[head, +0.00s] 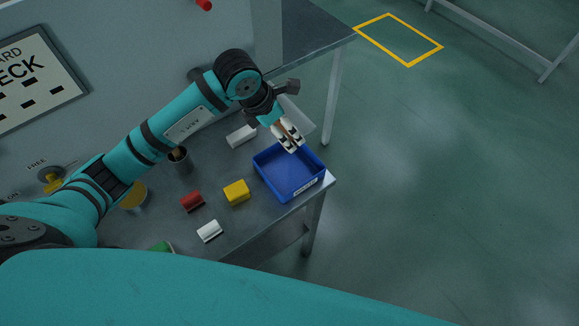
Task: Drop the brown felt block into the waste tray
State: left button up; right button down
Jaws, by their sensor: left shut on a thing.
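My left gripper (289,142) is above the back part of the blue tray (262,178). Its two pale fingertips point down and it is shut on the brown felt block (287,131). Only a small brown part of the block shows between the fingers. The blue tray stands at the right end of the grey table, with a white label on its front wall that is too small to read. Its visible floor looks empty. My right gripper is not in view.
On the table (233,215) are a yellow block (236,192), a red block (192,202), a white block (209,231) and another white block (241,136). A dark cup (180,162) stands behind them. The panel (150,45) rises at the back.

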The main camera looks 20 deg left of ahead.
pick_arm(q)
jog(key=shift+f, duration=0.45)
notch_tip(320, 180, down, 5)
jog(key=b, duration=0.3)
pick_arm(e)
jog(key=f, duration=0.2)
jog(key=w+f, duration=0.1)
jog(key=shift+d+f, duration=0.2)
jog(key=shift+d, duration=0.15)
pick_arm(q)
jog(key=o, duration=1)
jog(key=v, duration=1.2)
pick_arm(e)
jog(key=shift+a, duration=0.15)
